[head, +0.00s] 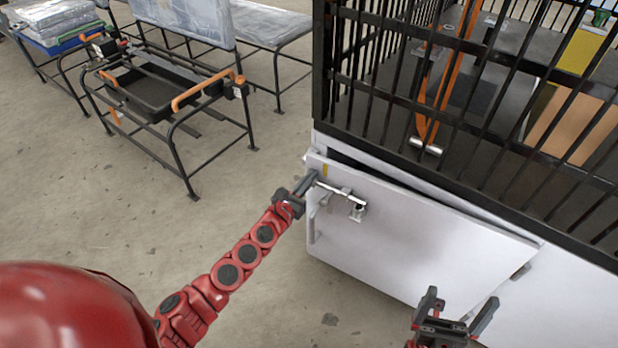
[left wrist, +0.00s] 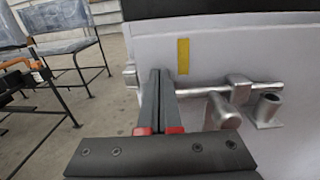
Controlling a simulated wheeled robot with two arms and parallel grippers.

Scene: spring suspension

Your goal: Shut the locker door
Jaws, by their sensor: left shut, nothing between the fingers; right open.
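The white locker door (head: 405,238) stands slightly ajar at the base of the black barred cage, with a dark gap along its top edge. A metal bolt latch (head: 345,197) is fixed near the door's left edge; it also shows in the left wrist view (left wrist: 225,108). My left gripper (head: 308,180) is shut and empty at the door's upper left edge, beside the bolt's end. In the left wrist view its closed fingers (left wrist: 160,95) lie close to the door face; I cannot tell if they touch. My right gripper (head: 455,315) is open in front of the door's lower right.
The black barred cage (head: 450,120) rises above the door and holds orange straps and boards. A black metal-frame stand with orange handles (head: 170,105) is at the left. Grey tables (head: 260,25) stand behind. The concrete floor left of the door is clear.

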